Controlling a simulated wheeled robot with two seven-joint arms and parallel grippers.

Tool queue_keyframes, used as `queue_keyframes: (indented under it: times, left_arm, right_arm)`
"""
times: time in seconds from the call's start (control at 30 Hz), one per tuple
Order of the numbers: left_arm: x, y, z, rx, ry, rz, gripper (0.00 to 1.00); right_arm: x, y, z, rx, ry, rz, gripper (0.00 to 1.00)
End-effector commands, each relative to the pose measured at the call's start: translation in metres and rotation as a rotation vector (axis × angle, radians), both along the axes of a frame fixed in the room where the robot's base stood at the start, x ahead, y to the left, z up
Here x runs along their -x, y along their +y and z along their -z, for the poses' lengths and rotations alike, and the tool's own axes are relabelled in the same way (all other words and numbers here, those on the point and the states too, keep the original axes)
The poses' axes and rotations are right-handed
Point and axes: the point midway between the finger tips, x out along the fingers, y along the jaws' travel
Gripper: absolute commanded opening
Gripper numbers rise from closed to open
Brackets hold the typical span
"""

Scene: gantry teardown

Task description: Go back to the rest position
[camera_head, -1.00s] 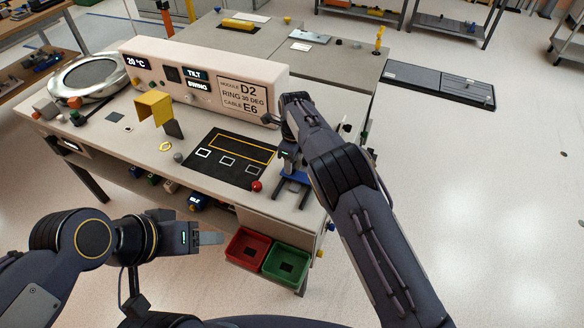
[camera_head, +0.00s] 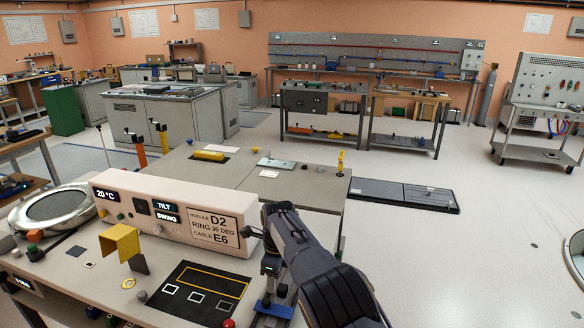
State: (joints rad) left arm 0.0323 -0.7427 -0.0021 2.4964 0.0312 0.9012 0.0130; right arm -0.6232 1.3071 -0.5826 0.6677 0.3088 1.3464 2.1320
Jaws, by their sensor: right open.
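My right gripper (camera_head: 270,290) points down over the right end of the workbench (camera_head: 75,305), beside the control box. It is open, and I see nothing held in it. A blue part (camera_head: 275,309) shows just below it; I cannot tell whether they touch. My right arm comes in from the bottom right and hides part of the bench's right edge. My left gripper is out of the picture. The white control box (camera_head: 175,212) shows a label with D2, RING 30 DEG and E6.
The bench also bears a black mat (camera_head: 205,283), a yellow bracket (camera_head: 119,241), a round metal ring (camera_head: 50,208) and a red ball (camera_head: 229,323). A grey table (camera_head: 310,195) stands behind. A dark floor platform (camera_head: 405,194) lies to the right.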

Motion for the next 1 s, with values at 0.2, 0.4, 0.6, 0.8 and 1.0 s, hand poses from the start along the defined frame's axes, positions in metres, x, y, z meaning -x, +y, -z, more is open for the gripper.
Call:
queue_keyframes:
  times: [0.2, 0.4, 0.6, 0.8, 1.0]
  left_arm:
    - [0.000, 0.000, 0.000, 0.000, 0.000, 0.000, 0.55]
    - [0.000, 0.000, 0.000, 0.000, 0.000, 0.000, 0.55]
    - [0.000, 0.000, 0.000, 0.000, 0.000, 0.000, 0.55]
    - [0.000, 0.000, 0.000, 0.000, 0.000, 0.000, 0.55]
    - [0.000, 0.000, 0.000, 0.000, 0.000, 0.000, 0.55]
  right_arm:
    - [0.011, -0.115, -0.082, -0.154, -0.054, -0.150, 0.44]
    - [0.070, -0.201, -0.140, -0.264, -0.186, -0.399, 0.44]
    - [0.158, -0.255, -0.175, -0.278, -0.376, -0.701, 0.44]
    - [0.257, -0.276, -0.182, -0.166, -0.570, -1.041, 0.44]
    - [0.339, -0.276, -0.157, 0.045, -0.681, -1.364, 0.44]
